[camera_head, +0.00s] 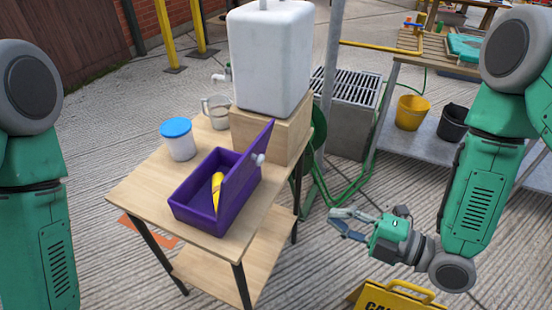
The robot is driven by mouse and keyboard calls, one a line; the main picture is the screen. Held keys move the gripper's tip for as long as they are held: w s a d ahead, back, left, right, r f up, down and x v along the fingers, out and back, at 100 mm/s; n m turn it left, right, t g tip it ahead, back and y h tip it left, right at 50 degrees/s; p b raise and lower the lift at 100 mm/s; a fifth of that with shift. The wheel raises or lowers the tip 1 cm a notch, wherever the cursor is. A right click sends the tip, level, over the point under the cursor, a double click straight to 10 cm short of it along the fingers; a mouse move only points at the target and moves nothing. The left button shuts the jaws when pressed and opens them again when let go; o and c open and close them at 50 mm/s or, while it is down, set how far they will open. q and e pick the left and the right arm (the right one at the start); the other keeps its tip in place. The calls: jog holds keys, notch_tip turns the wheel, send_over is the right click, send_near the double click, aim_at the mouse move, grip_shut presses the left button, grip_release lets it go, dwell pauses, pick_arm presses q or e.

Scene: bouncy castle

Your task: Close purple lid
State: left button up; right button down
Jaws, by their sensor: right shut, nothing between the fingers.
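A purple box (187,209) stands on a small wooden table.
A white container with a blue lid (178,140), a clear jug (217,112) and a large white tank (270,60) on a wooden block (262,134) share the table (140,190). A yellow caution sign (398,298) stands at the bottom. A green hose reel (313,160) stands behind the table's right side.

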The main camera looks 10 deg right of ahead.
notch_tip(320, 180, up, 6)
jog(key=n+y, duration=0.3)
jog(key=n, duration=0.1)
send_near(262, 162)
jog(key=shift+n, duration=0.3)
jog(key=x, duration=0.8)
jog(key=shift+w+f, duration=0.1)
jog(key=shift+f, duration=0.1)
jog(key=shift+d, duration=0.1)
